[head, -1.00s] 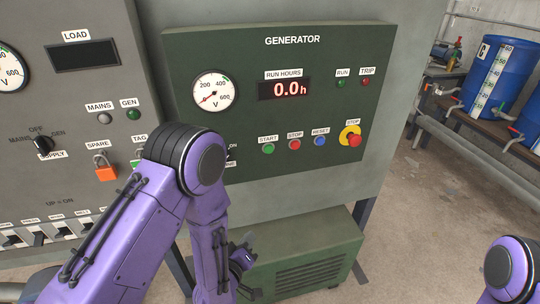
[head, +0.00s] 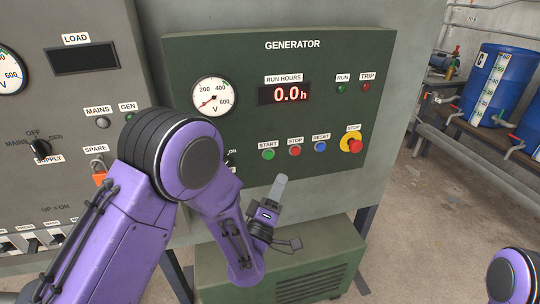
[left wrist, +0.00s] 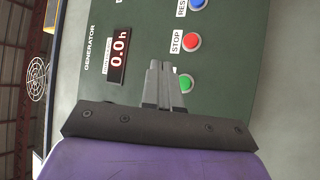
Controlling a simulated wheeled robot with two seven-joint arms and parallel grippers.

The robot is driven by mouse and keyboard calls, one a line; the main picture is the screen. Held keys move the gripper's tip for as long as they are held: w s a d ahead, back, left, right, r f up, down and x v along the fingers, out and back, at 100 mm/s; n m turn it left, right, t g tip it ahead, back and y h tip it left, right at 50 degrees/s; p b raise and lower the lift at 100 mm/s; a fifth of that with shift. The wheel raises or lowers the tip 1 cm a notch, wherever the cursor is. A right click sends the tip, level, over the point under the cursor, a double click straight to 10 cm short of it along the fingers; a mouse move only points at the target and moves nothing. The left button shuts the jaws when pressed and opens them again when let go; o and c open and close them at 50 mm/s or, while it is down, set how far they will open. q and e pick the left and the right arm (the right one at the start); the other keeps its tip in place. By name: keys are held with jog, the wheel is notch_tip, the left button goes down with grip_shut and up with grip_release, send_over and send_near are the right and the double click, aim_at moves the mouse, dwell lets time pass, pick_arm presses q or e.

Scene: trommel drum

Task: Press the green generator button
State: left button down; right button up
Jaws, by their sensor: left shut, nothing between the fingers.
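The green START button (head: 268,154) is on the lower part of the dark green generator panel (head: 230,55). It also shows in the left wrist view (left wrist: 186,82), beside my fingertips and partly hidden by them. My left gripper (head: 280,180) is shut and empty. In the head view its fingertips are just below and right of the green button. In the left wrist view the shut fingers (left wrist: 158,68) point at the panel next to the button; I cannot tell whether they touch it. My right gripper is out of view.
A red STOP button (head: 294,151), a blue RESET button (head: 320,146) and a red stop knob on yellow (head: 354,146) sit to the right of START. A green box (head: 320,270) stands below the panel. A grey load panel (head: 80,110) is at the left.

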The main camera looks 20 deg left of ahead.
aim_at(269, 155)
pick_arm(q)
jog(key=w+a, duration=0.1)
jog(key=w, duration=0.1)
jog(key=w+a, duration=0.2)
jog(key=w+a+p, duration=0.1)
jog(key=w, duration=0.1)
jog(key=shift+a, duration=0.15)
jog(key=shift+w, duration=0.15)
dwell(1.8)
jog(key=shift+w+a, duration=0.2)
jog(key=shift+w+a, duration=0.25)
jog(key=shift+w, duration=0.1)
dwell(0.7)
jog(key=shift+s+d, duration=0.1)
jog(key=shift+s+d+b, duration=0.4)
jog(key=shift+s+b, duration=0.05)
jog(key=shift+s, duration=0.15)
